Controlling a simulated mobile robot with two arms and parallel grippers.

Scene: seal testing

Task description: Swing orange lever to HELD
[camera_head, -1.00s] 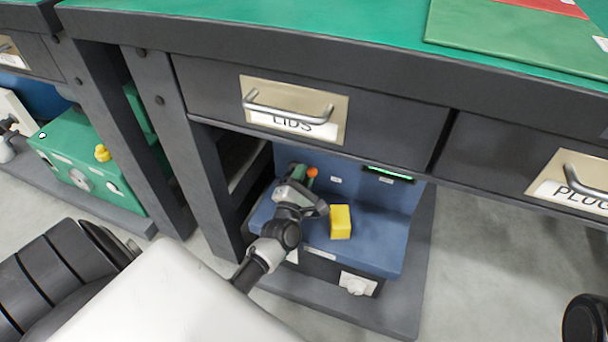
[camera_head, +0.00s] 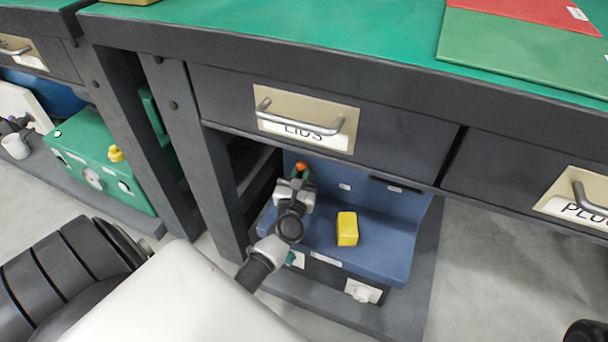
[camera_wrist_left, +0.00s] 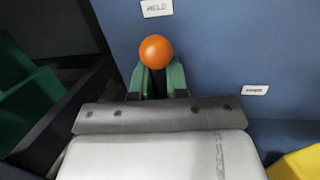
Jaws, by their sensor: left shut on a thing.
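The orange lever shows as a round orange knob (camera_head: 301,166) against the blue machine (camera_head: 375,243) under the bench. In the left wrist view the knob (camera_wrist_left: 156,51) stands just beyond my fingertips, straight below a white label reading HELD (camera_wrist_left: 157,8). My left gripper (camera_head: 298,182) is shut on the lever just below the knob; its green fingers (camera_wrist_left: 157,80) stand on both sides. The lever's shaft and pivot are hidden by the gripper. A second label (camera_wrist_left: 255,90) sits lower right, too small to read surely. My right gripper is not in view.
A yellow block (camera_head: 347,229) sits on the machine's ledge, right of my gripper. The LIDS drawer (camera_head: 400,124) and bench edge overhang the machine. A bench leg (camera_head: 190,150) stands close on the left. A green machine (camera_head: 105,165) stands further left.

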